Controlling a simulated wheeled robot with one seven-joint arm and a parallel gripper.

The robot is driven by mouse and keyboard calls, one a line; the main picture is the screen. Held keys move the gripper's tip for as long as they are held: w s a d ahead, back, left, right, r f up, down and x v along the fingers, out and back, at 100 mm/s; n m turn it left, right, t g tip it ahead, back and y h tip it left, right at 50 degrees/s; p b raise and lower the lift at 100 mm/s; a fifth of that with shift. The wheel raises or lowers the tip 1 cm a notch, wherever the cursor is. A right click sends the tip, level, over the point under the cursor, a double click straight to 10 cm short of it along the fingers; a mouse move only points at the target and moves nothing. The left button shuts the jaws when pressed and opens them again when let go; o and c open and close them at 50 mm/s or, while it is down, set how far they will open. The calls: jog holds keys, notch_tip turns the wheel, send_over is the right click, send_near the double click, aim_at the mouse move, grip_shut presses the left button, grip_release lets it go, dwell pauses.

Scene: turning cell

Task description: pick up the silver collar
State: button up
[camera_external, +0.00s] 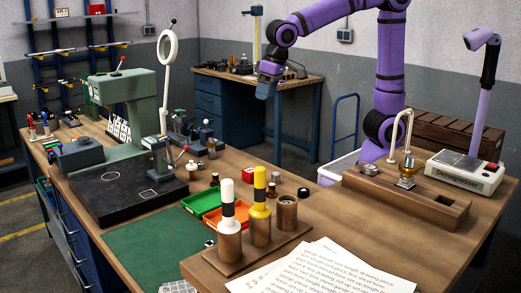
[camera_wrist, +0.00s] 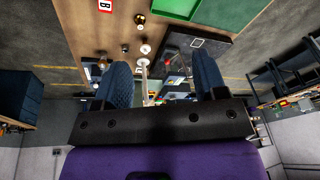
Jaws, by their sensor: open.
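My gripper (camera_external: 266,88) hangs from the purple arm, high above the far side of the bench and apart from everything. In the wrist view its two blue fingers (camera_wrist: 163,88) are wide apart with nothing held between them.
The wooden bench (camera_external: 330,215) carries green and orange trays (camera_external: 203,203), a wooden block with white and yellow-topped holders (camera_external: 262,212), a green press (camera_external: 125,95), a black plate (camera_external: 120,190), a demagnetiser (camera_external: 463,172) and papers (camera_external: 325,272). A tall ring lamp (camera_external: 167,62) stands behind.

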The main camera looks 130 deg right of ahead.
jog(key=w+d+f+m+g, duration=0.1)
jog(key=w+d+f+m, duration=0.15)
jog(key=d, duration=0.25)
jog(key=w+d+f+m, duration=0.1)
jog(key=d+f+m, duration=0.15)
jog(key=d, duration=0.35)
jog(key=m+g+y, duration=0.1)
jog(key=m+y, duration=0.1)
jog(key=m, duration=0.8)
send_over(201, 163)
notch_tip(201, 163, down, 22)
jog(key=f, duration=0.4)
jog(key=shift+s, duration=0.3)
jog(key=shift+w+d+f, duration=0.1)
jog(key=shift+w+f, duration=0.1)
jog(key=shift+f, duration=1.25)
jog(key=shift+w+f, duration=0.15)
jog(key=shift+f, duration=1.25)
jog(key=c, duration=1.1)
